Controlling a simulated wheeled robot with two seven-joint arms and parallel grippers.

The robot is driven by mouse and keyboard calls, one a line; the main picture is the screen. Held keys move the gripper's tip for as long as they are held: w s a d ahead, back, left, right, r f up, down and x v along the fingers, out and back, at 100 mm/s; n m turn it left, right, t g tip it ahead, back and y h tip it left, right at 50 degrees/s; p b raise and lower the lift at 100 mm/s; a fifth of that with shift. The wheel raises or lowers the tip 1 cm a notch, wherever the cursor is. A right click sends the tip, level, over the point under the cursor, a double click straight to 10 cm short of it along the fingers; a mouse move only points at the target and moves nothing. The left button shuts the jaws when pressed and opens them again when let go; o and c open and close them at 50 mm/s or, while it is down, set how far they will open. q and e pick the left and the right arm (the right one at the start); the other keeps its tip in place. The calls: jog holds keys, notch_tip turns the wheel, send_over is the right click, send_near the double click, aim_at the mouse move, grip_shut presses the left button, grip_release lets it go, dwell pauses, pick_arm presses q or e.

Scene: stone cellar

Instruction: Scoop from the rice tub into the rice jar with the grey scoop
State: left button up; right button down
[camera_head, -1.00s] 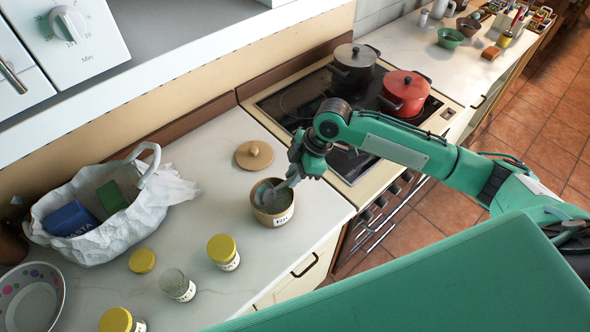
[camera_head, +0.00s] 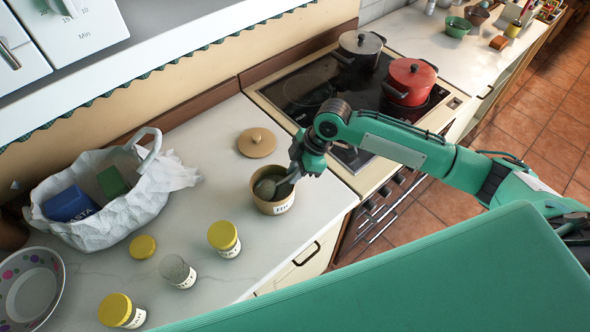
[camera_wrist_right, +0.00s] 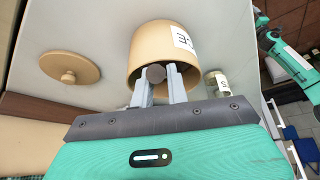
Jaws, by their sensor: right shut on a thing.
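The tan rice tub (camera_head: 258,205) stands open on the counter, its label hard to read. The grey scoop (camera_head: 266,188) has its bowl inside the tub's mouth; how deep it sits is unclear. My right gripper (camera_head: 296,173) is at the tub's right rim, shut on the scoop's handle. In the right wrist view the gripper's fingers (camera_wrist_right: 156,82) hold the round handle end (camera_wrist_right: 155,73) in front of the tub (camera_wrist_right: 135,50). An uncapped jar (camera_head: 180,272), apparently the rice jar, stands upright to the lower left. My left gripper does not show.
A tan lid (camera_head: 257,142) lies behind the tub. Yellow-capped jars (camera_head: 224,238) (camera_head: 121,311) flank the uncapped jar; a loose yellow lid (camera_head: 143,246) lies nearby. A white bag (camera_head: 105,222) and bowl (camera_head: 30,288) are left. The hob (camera_head: 310,85) with a red pot (camera_head: 409,82) is right.

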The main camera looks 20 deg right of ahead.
jog(key=shift+r, duration=0.1)
dwell(0.4)
notch_tip(320, 180, up, 9)
jog(key=p, duration=0.9)
jog(key=shift+r, duration=0.15)
dwell(0.4)
jog(key=shift+d+f+y+b, duration=0.3)
jog(key=shift+y+b, duration=0.1)
jog(key=shift+s+d+f+y+b, duration=0.15)
jog(key=shift+d+y+b, duration=0.35)
jog(key=shift+y+b, duration=0.25)
jog(key=shift+d+y+b, duration=0.45)
jog(key=shift+y+b, duration=0.3)
jog(key=shift+b, duration=0.3)
